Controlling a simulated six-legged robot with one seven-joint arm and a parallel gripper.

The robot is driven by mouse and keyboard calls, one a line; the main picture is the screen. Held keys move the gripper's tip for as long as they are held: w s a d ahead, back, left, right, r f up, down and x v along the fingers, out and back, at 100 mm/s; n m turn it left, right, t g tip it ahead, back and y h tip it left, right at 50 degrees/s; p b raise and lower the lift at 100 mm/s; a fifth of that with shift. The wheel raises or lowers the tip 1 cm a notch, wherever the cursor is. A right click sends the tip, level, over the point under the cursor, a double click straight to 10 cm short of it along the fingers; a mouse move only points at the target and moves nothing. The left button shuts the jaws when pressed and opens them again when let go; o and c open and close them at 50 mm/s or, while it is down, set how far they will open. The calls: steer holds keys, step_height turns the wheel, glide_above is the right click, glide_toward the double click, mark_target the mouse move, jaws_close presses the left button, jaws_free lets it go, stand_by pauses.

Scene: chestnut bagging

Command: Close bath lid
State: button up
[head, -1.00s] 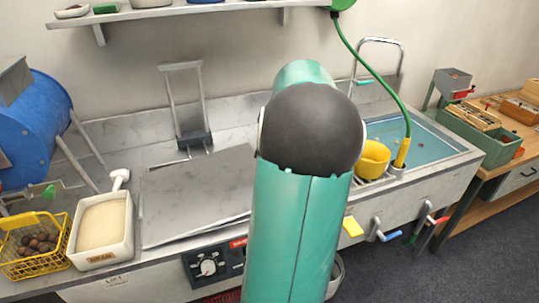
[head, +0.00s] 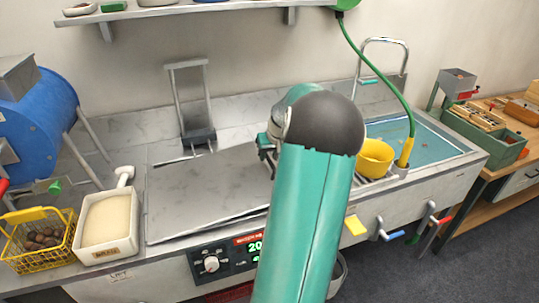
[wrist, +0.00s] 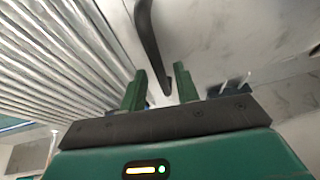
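The bath lid (head: 215,190) is a flat grey metal panel on the counter, left of my arm in the head view. It lies nearly flat, with a thin dark gap along its front edge; its right end is hidden behind my arm. My gripper is mostly hidden there, with only part of the wrist showing near the lid's right end. In the wrist view, my gripper (wrist: 159,88) has its two green fingers apart. A dark curved bar (wrist: 146,40) reaches down to between or just beyond the fingertips; I cannot tell whether they touch it.
An upright metal frame (head: 170,95) stands behind the lid. A white bin (head: 107,222) and yellow basket (head: 42,258) are at left. A yellow cup (head: 374,158), green hose (head: 400,105) and water-filled sink (head: 435,140) are at right. Ribbed metal (wrist: 50,60) fills the wrist view's left.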

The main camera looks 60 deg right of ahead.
jaws_close()
steer(key=shift+t+y, duration=0.5)
steer(key=shift+s+d+f, duration=0.15)
steer(key=shift+s+f, duration=0.05)
steer(key=shift+f, duration=1.1)
steer(key=shift+s+d+f, duration=0.1)
steer(key=shift+s+f, duration=0.1)
steer(key=shift+f, duration=1.1)
steer(key=shift+f, duration=0.1)
steer(key=shift+o, duration=0.7)
jaws_free()
steer(key=shift+d+f, duration=0.1)
steer(key=shift+d, duration=0.05)
steer(key=shift+r, duration=0.2)
steer(key=v, duration=1.3)
steer(key=shift+s+r, duration=0.15)
steer(key=shift+r, duration=0.2)
steer(key=shift+a, duration=0.2)
